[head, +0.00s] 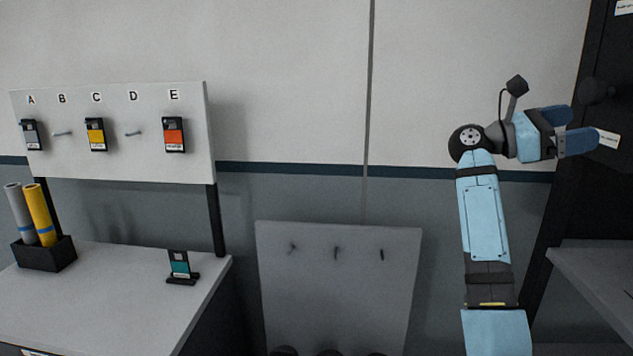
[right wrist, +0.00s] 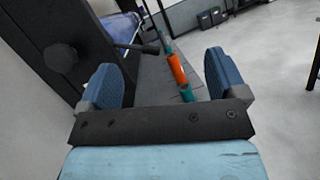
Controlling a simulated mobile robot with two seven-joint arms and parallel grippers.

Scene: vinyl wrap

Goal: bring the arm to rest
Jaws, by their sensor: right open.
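My right arm stands raised at the right of the head view. Its right gripper (head: 580,129) points to the right, towards the dark upright frame. The two blue fingers are apart with nothing between them. In the right wrist view the open right gripper (right wrist: 165,82) has a teal and orange roll (right wrist: 176,68) beyond its fingers, on a grey surface and apart from them. My left gripper is not in view.
A board (head: 120,165) with hooks A to E holds several swatch cards at the left. Below it, a table (head: 110,310) carries a black box (head: 45,256) with two rolls and a teal card on a stand (head: 180,266). A dark frame (head: 590,100) with a shelf (head: 600,275) stands near my right gripper.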

